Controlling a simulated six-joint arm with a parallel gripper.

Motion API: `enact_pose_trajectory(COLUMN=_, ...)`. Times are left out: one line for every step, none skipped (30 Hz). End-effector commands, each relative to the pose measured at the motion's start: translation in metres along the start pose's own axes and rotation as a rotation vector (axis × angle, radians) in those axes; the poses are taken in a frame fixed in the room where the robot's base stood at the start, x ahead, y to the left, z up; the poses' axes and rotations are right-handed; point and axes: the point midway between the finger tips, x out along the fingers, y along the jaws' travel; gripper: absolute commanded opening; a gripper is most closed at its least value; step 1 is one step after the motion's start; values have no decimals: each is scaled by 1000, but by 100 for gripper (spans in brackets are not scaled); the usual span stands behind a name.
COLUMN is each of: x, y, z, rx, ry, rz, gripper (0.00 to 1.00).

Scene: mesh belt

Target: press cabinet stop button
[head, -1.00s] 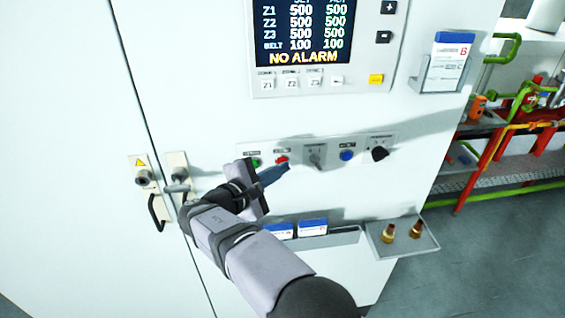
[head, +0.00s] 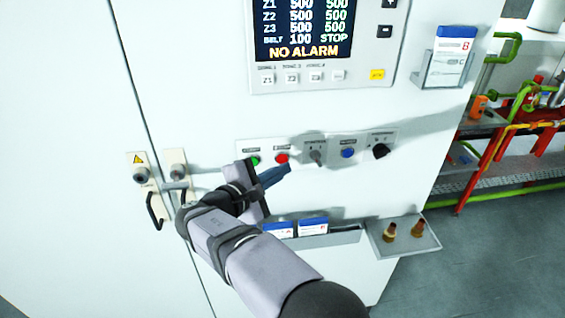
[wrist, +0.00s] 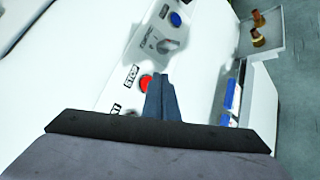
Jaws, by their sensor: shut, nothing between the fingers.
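The red stop button (head: 282,158) sits on the cabinet's control strip (head: 215,147), just right of the green button (head: 254,160). My gripper (head: 288,169) is shut and empty, its blue-grey fingertips just below the red button in the head view. In the wrist view the red button (wrist: 146,82) shows beside the fingertips (wrist: 161,78), with a STOP label next to it. A gap between fingertips and button seems to show in the head view. The display (head: 303,28) reads NO ALARM, with STOP in the belt row.
Right of the red button are a grey selector (head: 316,156), a blue button (head: 348,153) and a black knob (head: 381,151). Below are a holder with blue-topped cards (head: 313,226) and a small shelf (head: 422,243) with brass fittings (head: 417,230). Door handles (head: 155,208) are at left.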

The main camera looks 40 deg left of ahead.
Motion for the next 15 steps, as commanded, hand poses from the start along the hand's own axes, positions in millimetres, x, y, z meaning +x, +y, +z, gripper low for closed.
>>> enact_pose_trajectory(x=0, y=0, z=0, rx=0, ry=0, rz=0, gripper=0)
enact_pose_trajectory(x=0, y=0, z=0, rx=0, ry=0, rz=0, gripper=0)
enact_pose_trajectory(x=0, y=0, z=0, rx=0, ry=0, rz=0, gripper=0)
enact_pose_trajectory(x=0, y=0, z=0, rx=0, ry=0, rz=0, gripper=0)
enact_pose_trajectory(x=0, y=0, z=0, rx=0, ry=0, rz=0, gripper=0)
enact_pose_trajectory(x=0, y=0, z=0, rx=0, ry=0, rz=0, gripper=0)
enact_pose_trajectory(x=0, y=0, z=0, rx=0, ry=0, rz=0, gripper=0)
enact_pose_trajectory(x=0, y=0, z=0, rx=0, ry=0, rz=0, gripper=0)
enact_pose_trajectory(x=-1, y=0, z=0, rx=0, ry=0, rz=0, gripper=0)
enact_pose_trajectory(x=-1, y=-1, z=0, rx=0, ry=0, rz=0, gripper=0)
enact_pose_trajectory(x=-2, y=-1, z=0, rx=0, ry=0, rz=0, gripper=0)
enact_pose_trajectory(x=-2, y=-2, z=1, rx=0, ry=1, rz=0, gripper=0)
enact_pose_trajectory(x=-4, y=-3, z=2, rx=1, ry=1, rz=0, gripper=0)
enact_pose_trajectory(x=-5, y=-4, z=2, rx=1, ry=1, rz=0, gripper=0)
enact_pose_trajectory(x=-7, y=-6, z=3, rx=1, ry=2, rz=1, gripper=0)
